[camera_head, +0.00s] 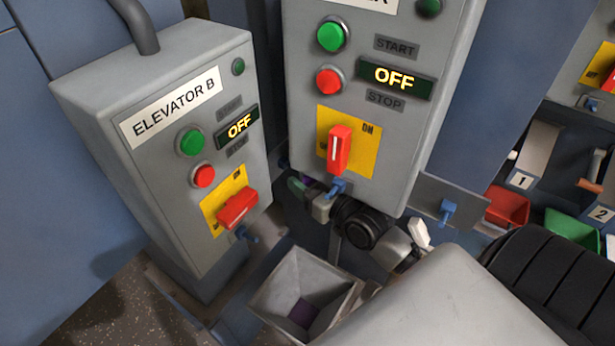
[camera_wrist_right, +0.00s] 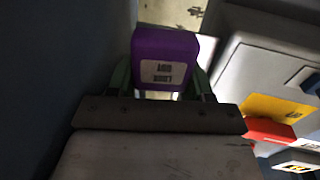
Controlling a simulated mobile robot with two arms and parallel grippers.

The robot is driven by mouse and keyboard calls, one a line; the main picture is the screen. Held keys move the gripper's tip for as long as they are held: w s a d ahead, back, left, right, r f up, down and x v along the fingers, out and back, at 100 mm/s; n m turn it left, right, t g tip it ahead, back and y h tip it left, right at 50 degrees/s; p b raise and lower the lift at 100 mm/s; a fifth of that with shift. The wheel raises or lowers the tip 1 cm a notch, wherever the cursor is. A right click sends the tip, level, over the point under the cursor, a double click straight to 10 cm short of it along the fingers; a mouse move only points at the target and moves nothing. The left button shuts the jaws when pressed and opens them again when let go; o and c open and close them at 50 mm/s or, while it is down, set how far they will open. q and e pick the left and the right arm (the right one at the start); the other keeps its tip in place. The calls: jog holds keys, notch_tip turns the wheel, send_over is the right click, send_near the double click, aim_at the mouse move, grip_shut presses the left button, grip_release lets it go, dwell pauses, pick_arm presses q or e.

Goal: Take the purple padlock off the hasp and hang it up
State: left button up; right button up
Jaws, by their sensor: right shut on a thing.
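The purple padlock (camera_wrist_right: 165,55), with a pale printed label, sits between the two green fingers of my right gripper (camera_wrist_right: 160,85) in the right wrist view. The gripper is shut on it. In the head view my right gripper (camera_head: 308,192) is just below the left lower edge of the middle control box, and only a sliver of purple shows there. A blue hasp (camera_head: 336,188) is under that box's red switch handle. I cannot tell whether the shackle is clear of any hasp. My left gripper is not in view.
The middle box (camera_head: 402,140) and the Elevator B box (camera_head: 165,95) both read OFF. A side plate with a blue hook (camera_head: 446,209) is right of the middle box. A grey hopper (camera_head: 275,292) with a purple patch inside stands below. Red (camera_head: 508,206) and green (camera_head: 572,228) bins are at right.

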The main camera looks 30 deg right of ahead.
dwell(0.7)
jog(key=shift+w+p, duration=0.2)
jog(key=shift+p, duration=0.1)
jog(key=shift+w+a+p, duration=0.15)
jog(key=shift+w+a, duration=0.2)
jog(key=shift+w, duration=0.4)
jog(key=shift+w+a+p, duration=0.15)
jog(key=shift+w+a, duration=0.2)
jog(key=shift+w, duration=0.4)
jog(key=shift+f+b, duration=0.45)
jog(key=shift+f, duration=0.4)
jog(key=o, duration=1)
jog(key=shift+o, duration=0.2)
jog(key=shift+s, duration=0.1)
jog(key=s+d+p, duration=0.2)
jog(key=s+d, duration=0.2)
jog(key=s, duration=0.5)
jog(key=shift+f, duration=0.25)
